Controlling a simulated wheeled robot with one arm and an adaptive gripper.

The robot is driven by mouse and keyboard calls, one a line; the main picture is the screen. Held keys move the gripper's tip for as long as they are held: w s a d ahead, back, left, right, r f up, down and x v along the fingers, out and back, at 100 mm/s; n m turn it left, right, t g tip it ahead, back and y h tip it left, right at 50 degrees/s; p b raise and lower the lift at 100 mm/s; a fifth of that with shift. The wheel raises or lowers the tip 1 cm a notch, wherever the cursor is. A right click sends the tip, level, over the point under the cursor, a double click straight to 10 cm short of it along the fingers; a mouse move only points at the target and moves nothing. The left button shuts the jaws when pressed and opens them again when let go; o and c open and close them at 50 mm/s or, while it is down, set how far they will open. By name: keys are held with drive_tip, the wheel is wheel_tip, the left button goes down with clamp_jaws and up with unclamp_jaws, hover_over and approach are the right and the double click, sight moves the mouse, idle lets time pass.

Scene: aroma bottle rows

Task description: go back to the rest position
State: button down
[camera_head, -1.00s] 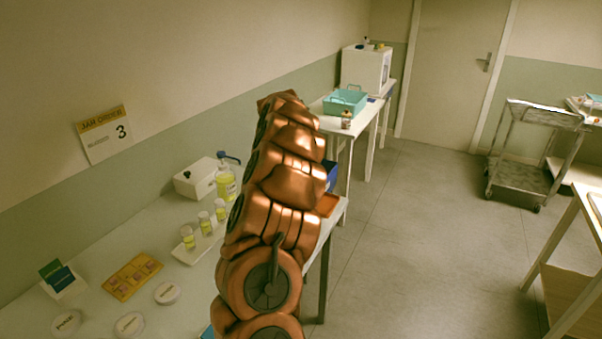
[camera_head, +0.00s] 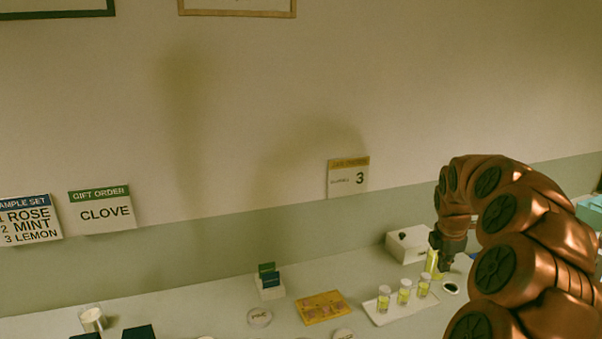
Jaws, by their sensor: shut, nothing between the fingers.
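My arm is copper-coloured and arches in from the lower right in the head view. My gripper (camera_head: 444,264) hangs from its end, pointing down, dark and small, with nothing seen in it. It is in front of the yellow bottle (camera_head: 431,262) and hides part of it. Three small yellow-filled bottles (camera_head: 404,291) stand in a row on a white tray (camera_head: 381,318), left of and below my gripper in the picture. I cannot tell whether the gripper touches anything.
A white box (camera_head: 404,244) stands behind the gripper against the wall. A yellow tray (camera_head: 330,314), a card holder (camera_head: 269,288) and a white candle-like jar (camera_head: 92,318) stand farther left on the counter (camera_head: 215,298). Wall signs (camera_head: 348,177) hang above.

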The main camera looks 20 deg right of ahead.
drive_tip(key=s+a+r+m+y, duration=0.1)
drive_tip(key=s+a+m, duration=0.1)
drive_tip(key=a, duration=1.1)
drive_tip(key=s+a+r+m+y, duration=0.1)
drive_tip(key=s+a+m, duration=0.2)
drive_tip(key=a, duration=1)
drive_tip(key=s+a+f+m+g, duration=0.1)
drive_tip(key=s+a+m, duration=0.4)
drive_tip(key=s, duration=0.6)
drive_tip(key=s+a+f+m+g, duration=0.2)
drive_tip(key=s+a+m, duration=0.3)
drive_tip(key=s+a, duration=0.4)
drive_tip(key=s+f, duration=0.1)
drive_tip(key=s, duration=0.1)
drive_tip(key=shift+s+a+f+g+y, duration=0.3)
drive_tip(key=shift+d, duration=0.1)
